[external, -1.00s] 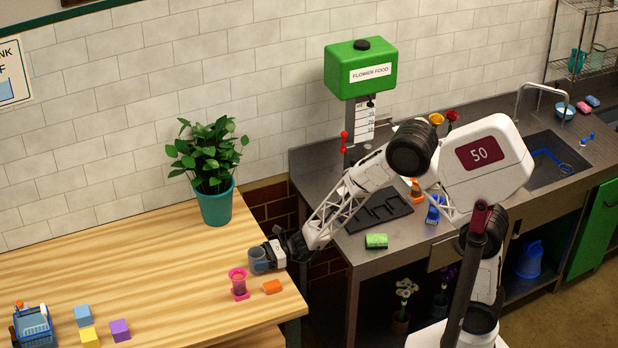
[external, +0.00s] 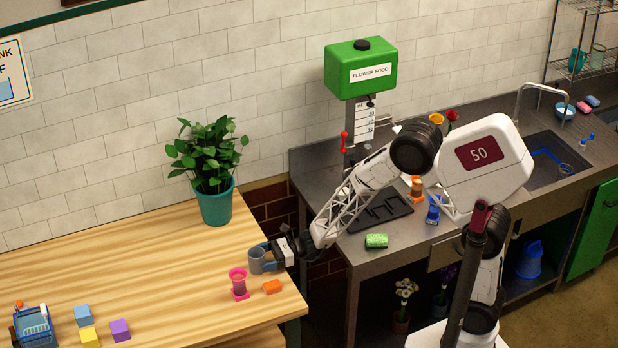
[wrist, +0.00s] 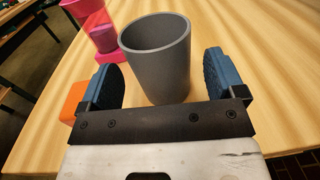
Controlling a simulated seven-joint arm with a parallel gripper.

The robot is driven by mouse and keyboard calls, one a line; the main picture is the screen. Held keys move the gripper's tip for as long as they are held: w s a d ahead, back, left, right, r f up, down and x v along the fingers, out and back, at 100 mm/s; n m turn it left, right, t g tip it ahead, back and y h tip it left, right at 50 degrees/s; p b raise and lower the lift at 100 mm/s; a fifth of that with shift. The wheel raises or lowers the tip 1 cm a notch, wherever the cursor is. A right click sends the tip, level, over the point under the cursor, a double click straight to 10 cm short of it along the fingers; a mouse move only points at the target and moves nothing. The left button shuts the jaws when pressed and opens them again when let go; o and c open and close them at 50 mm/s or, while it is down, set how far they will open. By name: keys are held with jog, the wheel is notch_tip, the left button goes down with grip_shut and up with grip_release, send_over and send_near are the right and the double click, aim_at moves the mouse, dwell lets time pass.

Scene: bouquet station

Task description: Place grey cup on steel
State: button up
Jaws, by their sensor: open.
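The grey cup (external: 256,260) stands upright on the wooden table near its right end. In the wrist view the cup (wrist: 160,62) is between my two blue finger pads, with a visible gap on each side. My gripper (external: 271,254) is open at table height, with its fingers around the cup's near side. It also shows in the wrist view (wrist: 165,78). The steel counter (external: 350,250) stands to the right of the wooden table, with a dark tray (external: 381,213) and a green sponge (external: 376,241) on it.
A pink hourglass-shaped object (external: 238,284) and an orange block (external: 272,287) sit close to the cup. A potted plant (external: 216,205) stands behind it. Coloured blocks (external: 120,330) and a blue basket (external: 34,326) are at the left. A green dispenser (external: 360,68) rises over the counter.

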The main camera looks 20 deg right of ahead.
jog(key=shift+s+d+r, duration=0.15)
jog(key=shift+d, duration=1.15)
jog(key=shift+s+d+r, duration=0.1)
jog(key=shift+s+d, duration=0.05)
jog(key=shift+d, duration=1.1)
jog(key=shift+d+r+n, duration=0.3)
jog(key=shift+r, duration=0.15)
jog(key=s+d+r+n+g+h, duration=0.2)
jog(key=s+d+r+n+h, duration=0.25)
jog(key=d, duration=0.45)
jog(key=s+d+r+n+g+h, duration=0.1)
jog(key=s+d+r+n+g, duration=0.15)
jog(key=d+r+n, duration=0.55)
jog(key=s+d+r+n+t+h, duration=0.1)
jog(key=s+d+h, duration=0.3)
jog(key=d, duration=0.7)
jog(key=s+d+r+n+t+h, duration=0.2)
jog(key=s+d+t+h, duration=0.1)
jog(key=d, duration=0.9)
jog(key=s+d+r+n+t+h, duration=0.1)
jog(key=s+d+h, duration=0.4)
jog(key=d, duration=0.7)
jog(key=shift+s+r+n+t+h, duration=0.35)
jog(key=shift+s+r+n+t, duration=0.1)
jog(key=shift+s+n, duration=0.35)
jog(key=shift+o, duration=0.4)
